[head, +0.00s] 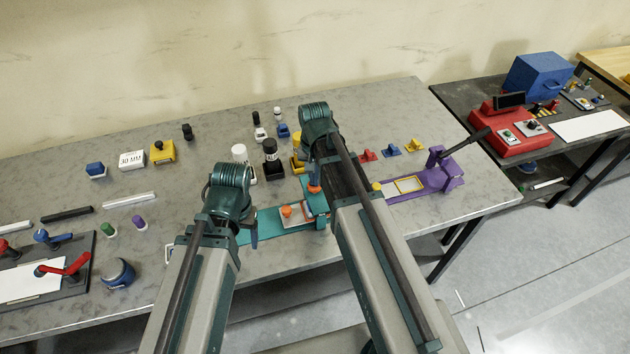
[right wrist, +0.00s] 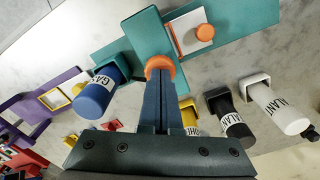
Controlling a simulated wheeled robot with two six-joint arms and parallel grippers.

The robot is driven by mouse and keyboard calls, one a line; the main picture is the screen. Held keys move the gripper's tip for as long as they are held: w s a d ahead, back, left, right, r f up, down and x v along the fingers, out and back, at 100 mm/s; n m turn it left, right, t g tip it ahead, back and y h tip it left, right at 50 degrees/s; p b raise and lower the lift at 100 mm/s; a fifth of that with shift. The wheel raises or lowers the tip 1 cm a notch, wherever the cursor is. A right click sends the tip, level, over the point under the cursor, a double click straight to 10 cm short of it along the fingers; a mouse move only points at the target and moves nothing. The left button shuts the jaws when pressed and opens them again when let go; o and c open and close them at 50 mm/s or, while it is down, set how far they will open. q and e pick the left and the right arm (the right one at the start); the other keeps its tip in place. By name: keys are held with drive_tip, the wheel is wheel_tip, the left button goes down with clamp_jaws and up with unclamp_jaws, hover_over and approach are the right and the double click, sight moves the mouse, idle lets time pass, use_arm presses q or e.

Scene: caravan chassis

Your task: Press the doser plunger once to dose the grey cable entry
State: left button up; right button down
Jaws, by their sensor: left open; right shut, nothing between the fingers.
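The teal doser stand (head: 318,203) is on the grey bench, partly hidden by my right arm. Its orange plunger (head: 314,188) has a round cap, also in the right wrist view (right wrist: 160,66). My right gripper (right wrist: 160,78) is shut and empty, its fingertips overlapping the cap's near edge; I cannot tell whether they touch. A pale plate with an orange knob (head: 287,212) sits on the teal base, beside the stand; it also shows in the right wrist view (right wrist: 204,32). I cannot pick out a grey cable entry. My left gripper (head: 252,232) is open near the base's left end.
Blue (right wrist: 95,95), black (right wrist: 232,122) and white (right wrist: 278,108) labelled bottles stand close to the doser. A purple fixture (head: 440,178) is to its right. Small parts are spread along the bench. A red device (head: 512,135) stands on the dark table at right.

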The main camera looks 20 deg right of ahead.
wheel_tip(320, 180, up, 8)
drive_tip(key=p, duration=0.7)
drive_tip(key=shift+r+p, duration=0.15)
drive_tip(key=shift+p, duration=0.25)
drive_tip(key=s+a+f+n+h+b, duration=0.1)
drive_tip(key=s+a+f+n+b, duration=0.8)
drive_tip(key=s+f+b, duration=0.4)
drive_tip(key=shift+s+a+f+b, duration=0.25)
drive_tip(key=shift+s+a+b, duration=0.05)
drive_tip(key=shift+s+a, duration=0.4)
idle(0.6)
